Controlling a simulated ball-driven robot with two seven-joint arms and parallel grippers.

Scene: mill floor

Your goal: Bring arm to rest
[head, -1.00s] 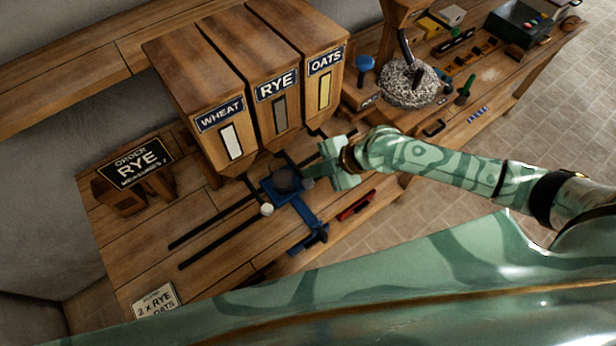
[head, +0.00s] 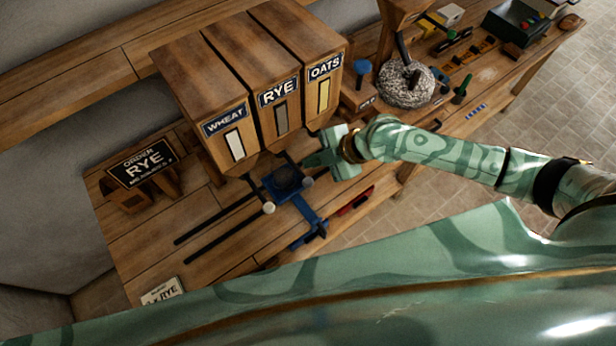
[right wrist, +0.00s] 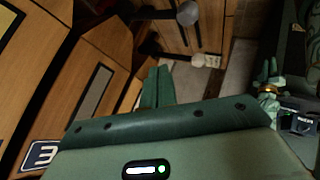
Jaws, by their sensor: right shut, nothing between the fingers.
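My right arm reaches in from the right in the head view. My right gripper (head: 312,160), pale green with a brass ring at the wrist, is shut and empty. It is just above and right of the blue carriage (head: 284,184) on the bench, in front of the oats bin (head: 322,112); a small gap shows between its tips and the carriage's grey knob. In the right wrist view the green gripper body fills the lower part, with its fingers (right wrist: 158,88) together. A small green hand with a brass ring, likely my left gripper (right wrist: 268,72), shows at the right edge; its jaws are unclear.
The wheat bin (head: 222,138) and rye bin (head: 280,118) stand left of the oats bin. Dark rails (head: 215,218) run along the bench. An order sign (head: 142,163) stands left. A millstone (head: 405,88) lies right. Open floor (head: 545,105) lies beyond the bench's right side.

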